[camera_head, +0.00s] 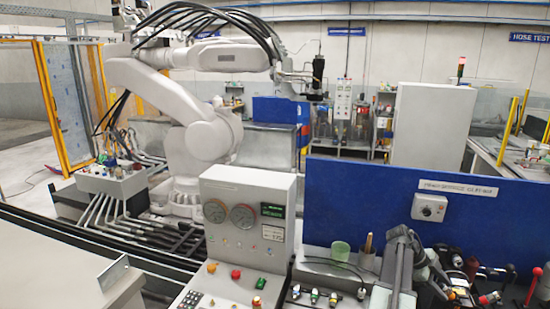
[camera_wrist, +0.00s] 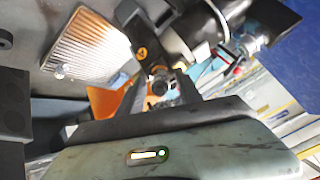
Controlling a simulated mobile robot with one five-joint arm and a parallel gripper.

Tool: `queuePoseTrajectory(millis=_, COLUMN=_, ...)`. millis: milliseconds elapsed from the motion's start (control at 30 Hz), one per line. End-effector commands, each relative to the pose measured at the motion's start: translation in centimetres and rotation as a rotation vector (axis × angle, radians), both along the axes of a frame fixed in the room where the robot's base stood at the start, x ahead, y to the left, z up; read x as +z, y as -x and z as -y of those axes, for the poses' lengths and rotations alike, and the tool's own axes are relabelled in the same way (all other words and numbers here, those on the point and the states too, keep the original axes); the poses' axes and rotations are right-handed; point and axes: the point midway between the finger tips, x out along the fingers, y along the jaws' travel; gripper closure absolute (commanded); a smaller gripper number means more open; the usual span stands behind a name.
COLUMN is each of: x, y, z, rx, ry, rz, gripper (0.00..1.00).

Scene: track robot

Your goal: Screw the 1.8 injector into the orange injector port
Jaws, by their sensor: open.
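My gripper (camera_wrist: 160,92) shows in the wrist view, with its grey-green body across the bottom and dark fingers reaching up the middle. It is open. A dark round fitting (camera_wrist: 160,84) shows between or just beyond the fingers; I cannot tell whether they touch it. An orange piece (camera_wrist: 106,100) lies left of the fingers, partly hidden; I cannot tell whether it is the orange port. In the head view, several small fittings (camera_head: 315,296) stand on the bench in front of the blue panel. The 1.8 marking is not readable on any of them.
A blue panel (camera_head: 340,215) stands behind the bench. A green cup (camera_head: 340,253) and a grey control box (camera_head: 243,225) stand left of my arm. Levers and fittings (camera_head: 470,280) crowd the right side. A ribbed silver plate (camera_wrist: 85,45) shows in the wrist view.

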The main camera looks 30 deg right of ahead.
Motion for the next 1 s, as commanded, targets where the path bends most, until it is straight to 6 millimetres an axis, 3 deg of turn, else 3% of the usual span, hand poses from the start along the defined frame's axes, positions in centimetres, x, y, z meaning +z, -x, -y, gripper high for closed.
queuePoseTrajectory(millis=267, x=-0.01, y=-0.01, z=0.00, rx=0.012, ry=-0.009, rz=-0.008, gripper=0.58)
queuePoseTrajectory(millis=733, x=-0.01, y=-0.02, z=-0.01, rx=0.653, ry=-0.506, rz=-0.412, gripper=0.58)
queuePoseTrajectory(millis=1000, x=-0.01, y=-0.02, z=-0.01, rx=0.739, ry=-0.573, rz=-0.468, gripper=0.58)
